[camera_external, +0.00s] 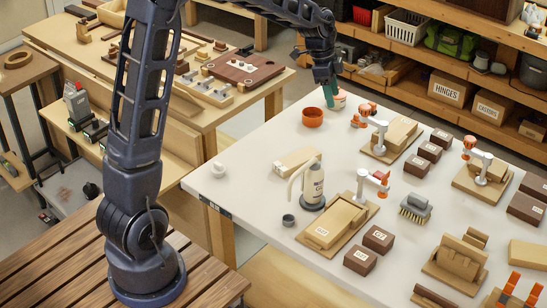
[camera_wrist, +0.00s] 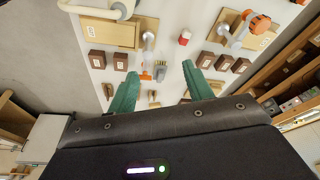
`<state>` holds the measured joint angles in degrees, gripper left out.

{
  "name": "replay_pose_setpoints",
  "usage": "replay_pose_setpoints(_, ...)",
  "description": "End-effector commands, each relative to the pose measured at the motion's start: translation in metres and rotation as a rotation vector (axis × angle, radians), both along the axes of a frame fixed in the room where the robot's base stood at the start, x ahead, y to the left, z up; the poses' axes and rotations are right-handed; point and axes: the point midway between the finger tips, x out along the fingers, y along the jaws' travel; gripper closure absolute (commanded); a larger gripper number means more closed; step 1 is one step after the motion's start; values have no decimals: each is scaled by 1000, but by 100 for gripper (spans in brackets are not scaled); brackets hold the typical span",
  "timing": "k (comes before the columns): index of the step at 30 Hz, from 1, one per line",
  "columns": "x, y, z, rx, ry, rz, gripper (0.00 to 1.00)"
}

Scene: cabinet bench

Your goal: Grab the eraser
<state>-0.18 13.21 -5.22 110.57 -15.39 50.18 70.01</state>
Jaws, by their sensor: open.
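A small red block with a pale end (camera_wrist: 184,37), which looks like the eraser, lies on the white tabletop in the wrist view, above and near the right fingertip. In the external view my gripper (camera_external: 331,102) points down at the far end of the white table, beside an orange bowl (camera_external: 312,117). The block is apart from the fingers.
The white table (camera_external: 245,160) holds a kettle (camera_external: 312,185), a grey brush (camera_external: 415,207), several dark boxes (camera_external: 378,239) and wooden jigs (camera_external: 338,221) with upright orange-tipped clamps. Shelves (camera_external: 460,85) stand behind.

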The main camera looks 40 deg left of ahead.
Motion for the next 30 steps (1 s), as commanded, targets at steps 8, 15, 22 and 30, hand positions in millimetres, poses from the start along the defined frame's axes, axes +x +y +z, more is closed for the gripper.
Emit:
replay_pose_setpoints(8, 61, -20, -67, -39, 6, -188, 49)
replay_pose_setpoints(15, 104, -36, -132, -79, -1, -344, 49)
replay_pose_setpoints(22, 134, -49, -189, -117, -15, -467, 49)
replay_pose_setpoints(30, 145, -56, -216, -135, -26, -521, 49)
